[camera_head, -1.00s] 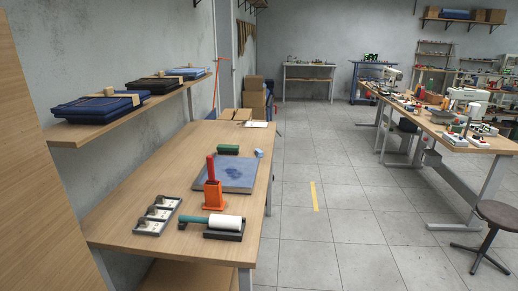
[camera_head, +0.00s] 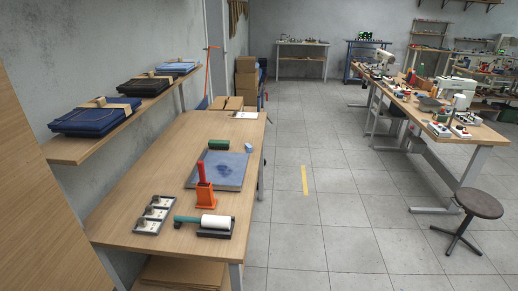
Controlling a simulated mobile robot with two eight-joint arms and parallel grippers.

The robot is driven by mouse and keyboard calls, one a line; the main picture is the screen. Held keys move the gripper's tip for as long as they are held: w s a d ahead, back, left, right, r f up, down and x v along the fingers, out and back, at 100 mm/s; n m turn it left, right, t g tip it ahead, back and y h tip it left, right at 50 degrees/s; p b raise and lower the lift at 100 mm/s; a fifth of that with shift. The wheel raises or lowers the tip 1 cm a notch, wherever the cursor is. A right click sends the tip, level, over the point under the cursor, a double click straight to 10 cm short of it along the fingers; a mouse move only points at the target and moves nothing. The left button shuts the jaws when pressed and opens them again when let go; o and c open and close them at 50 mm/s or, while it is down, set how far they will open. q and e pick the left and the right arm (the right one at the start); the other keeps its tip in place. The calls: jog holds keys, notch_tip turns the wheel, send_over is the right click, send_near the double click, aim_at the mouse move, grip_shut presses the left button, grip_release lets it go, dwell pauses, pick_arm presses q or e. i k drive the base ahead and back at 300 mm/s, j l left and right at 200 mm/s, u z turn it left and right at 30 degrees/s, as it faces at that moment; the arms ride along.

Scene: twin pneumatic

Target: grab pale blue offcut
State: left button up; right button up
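A small pale blue piece (camera_head: 249,147), which looks like the offcut, lies on the wooden workbench (camera_head: 150,190) near its right edge. It is just beyond the far right corner of a blue-grey square plate (camera_head: 232,176) and to the right of a dark green roll (camera_head: 219,144). Neither of my grippers shows in the head view.
An orange holder with a red stick (camera_head: 205,192), a white roller on a dark tray (camera_head: 215,224) and a grey switch-like strip (camera_head: 154,215) stand nearer on the bench. A shelf (camera_head: 70,150) with folded fabric overhangs its left side. A stool (camera_head: 479,204) stands right; the tiled floor between is clear.

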aim_at(248, 148)
jog(key=i+l+z, duration=0.15)
jog(key=l, duration=0.2)
jog(key=i+l+z, duration=0.35)
jog(key=l, duration=0.25)
jog(key=i+l+u, duration=0.2)
jog(key=i, duration=0.4)
jog(key=i+l+u, duration=0.2)
jog(key=i+l, duration=0.25)
jog(key=i+u, duration=0.3)
jog(key=u, duration=0.2)
jog(key=i+l+u, duration=0.1)
jog(key=i+u, duration=0.25)
jog(key=u, duration=0.15)
jog(key=i+l+u, duration=0.25)
jog(key=u, duration=0.2)
jog(key=i+l+u, duration=0.1)
jog(key=i+u, duration=0.2)
jog(key=u, duration=0.2)
jog(key=i+l+u, duration=0.25)
jog(key=u, duration=0.25)
jog(key=i+l+u, duration=0.3)
jog(key=u, duration=0.2)
jog(key=l, duration=0.1)
